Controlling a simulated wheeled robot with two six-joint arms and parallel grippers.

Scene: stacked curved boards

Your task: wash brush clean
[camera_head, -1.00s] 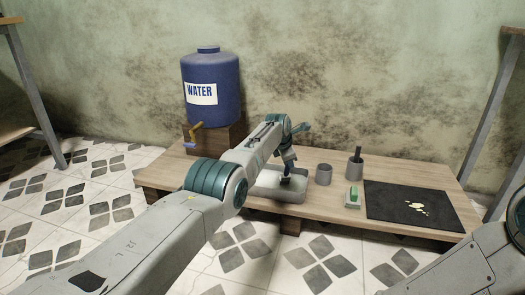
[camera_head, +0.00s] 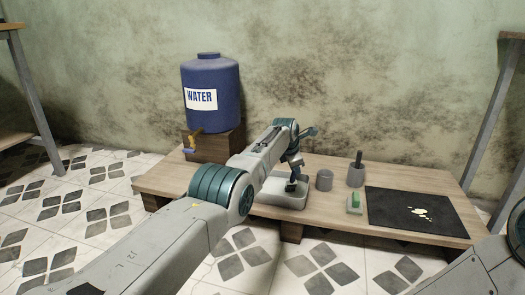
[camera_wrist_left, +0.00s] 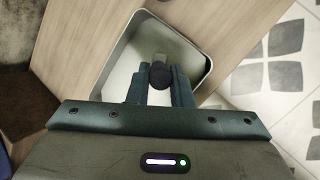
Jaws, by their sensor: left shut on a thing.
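My left gripper (camera_head: 293,183) points down into the pale rectangular basin (camera_head: 268,200) at the front of the low wooden table. In the left wrist view the gripper (camera_wrist_left: 160,92) is shut on the brush (camera_wrist_left: 160,74), of which the dark round handle end shows between the fingers. A light part of it shows just beyond, inside the basin (camera_wrist_left: 203,84). The bristles are mostly hidden, and I cannot tell whether they touch the basin floor. My right gripper is outside the views.
A blue water barrel (camera_head: 211,85) with a brass tap (camera_head: 191,143) stands on a wooden block at the back left.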

